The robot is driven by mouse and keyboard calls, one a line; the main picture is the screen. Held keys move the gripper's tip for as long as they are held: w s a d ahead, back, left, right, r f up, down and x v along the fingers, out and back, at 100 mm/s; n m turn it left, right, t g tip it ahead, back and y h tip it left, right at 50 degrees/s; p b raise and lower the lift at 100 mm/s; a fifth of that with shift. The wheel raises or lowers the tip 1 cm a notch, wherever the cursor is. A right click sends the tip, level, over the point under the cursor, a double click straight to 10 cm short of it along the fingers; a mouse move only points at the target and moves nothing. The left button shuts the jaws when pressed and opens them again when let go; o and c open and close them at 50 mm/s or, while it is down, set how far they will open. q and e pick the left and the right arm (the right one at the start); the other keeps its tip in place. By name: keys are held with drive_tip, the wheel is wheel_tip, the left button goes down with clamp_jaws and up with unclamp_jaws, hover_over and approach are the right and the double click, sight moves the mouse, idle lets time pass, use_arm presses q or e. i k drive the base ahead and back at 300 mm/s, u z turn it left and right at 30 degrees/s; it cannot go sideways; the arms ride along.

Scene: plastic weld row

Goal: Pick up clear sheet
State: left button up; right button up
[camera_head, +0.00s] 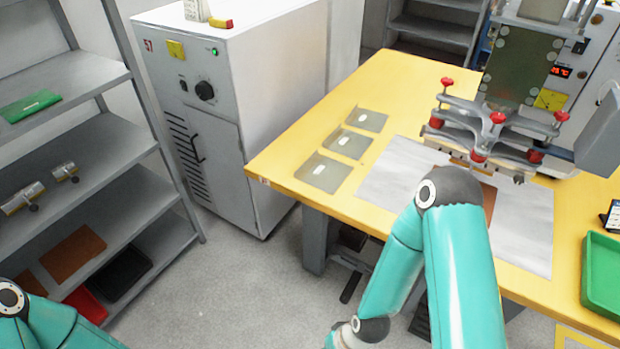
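Three flat see-through greyish sheets, each with a small white patch, lie in a row on the left part of the yellow table. The near clear sheet (312,182) is closest to the table's left corner, the middle clear sheet (338,148) is behind it, and the far clear sheet (375,122) is farthest back. They lie apart from each other, and nothing touches them from above. My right arm reaches up in front of the table and bends back down. My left arm shows only at the bottom left corner. Neither gripper is in view.
A welding press with red knobs (497,118) stands over a pale mat (385,185) and a brown piece, partly behind my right arm. A green tray (602,275) is at the right edge. A white cabinet (240,90) and grey shelves (75,85) stand left.

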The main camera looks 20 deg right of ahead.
sight(323, 172)
drive_tip(key=z, duration=0.15)
drive_tip(key=i, duration=0.9)
drive_tip(key=u, duration=0.1)
